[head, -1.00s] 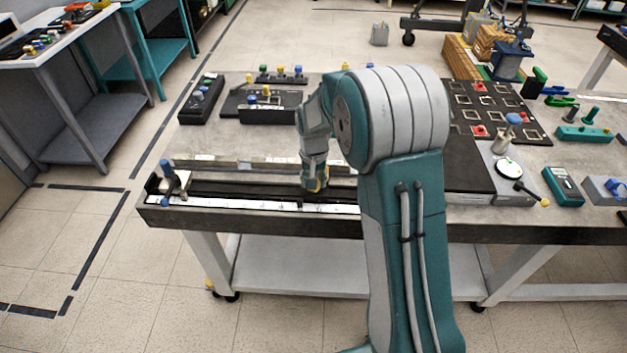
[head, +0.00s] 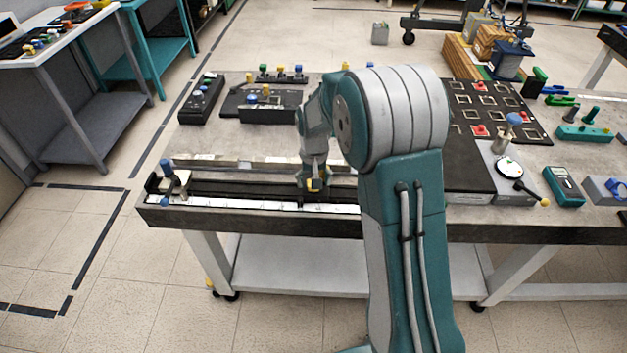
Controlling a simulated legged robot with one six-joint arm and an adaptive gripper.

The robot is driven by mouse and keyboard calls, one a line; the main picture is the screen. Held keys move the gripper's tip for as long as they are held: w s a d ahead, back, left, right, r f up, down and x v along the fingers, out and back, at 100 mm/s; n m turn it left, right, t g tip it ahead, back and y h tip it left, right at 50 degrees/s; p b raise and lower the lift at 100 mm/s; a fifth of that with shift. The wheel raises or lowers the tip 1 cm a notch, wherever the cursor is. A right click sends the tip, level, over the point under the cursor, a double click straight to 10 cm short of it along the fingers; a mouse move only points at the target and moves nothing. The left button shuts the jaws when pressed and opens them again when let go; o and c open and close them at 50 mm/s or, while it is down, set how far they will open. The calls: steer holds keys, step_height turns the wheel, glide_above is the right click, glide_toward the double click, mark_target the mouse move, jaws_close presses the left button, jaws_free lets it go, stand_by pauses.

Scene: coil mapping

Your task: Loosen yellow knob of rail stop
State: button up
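My gripper (head: 312,191) points down over the long rail (head: 245,189) near the table's front edge. A small yellow patch (head: 315,184) shows at its fingertips. It looks like the yellow knob of a rail stop, but the fingers cover most of it. The stop's body is not clear at this size. I cannot tell whether the fingers are apart or closed on the knob. A carriage with blue knobs (head: 172,182) stands at the rail's left end, well apart from my gripper.
A white scale strip (head: 250,205) runs along the rail's front. Behind it are a black block with yellow and blue knobs (head: 268,114) and a dark box (head: 201,100). A black grid board (head: 497,110) lies to the right. The grey tabletop (head: 215,138) has clear room behind the rail.

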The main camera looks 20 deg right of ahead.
steer(key=shift+r, duration=0.1)
step_height(320, 180, up, 12)
stand_by(0.6)
steer(key=s+r+t, duration=0.3)
steer(key=s+r, duration=0.7)
steer(key=s, duration=0.4)
steer(key=s+f+n+t, duration=0.1)
steer(key=s+t, duration=0.1)
steer(key=s, duration=1.2)
steer(key=shift+a+n+t, duration=0.15)
steer(key=shift+n+t, duration=0.15)
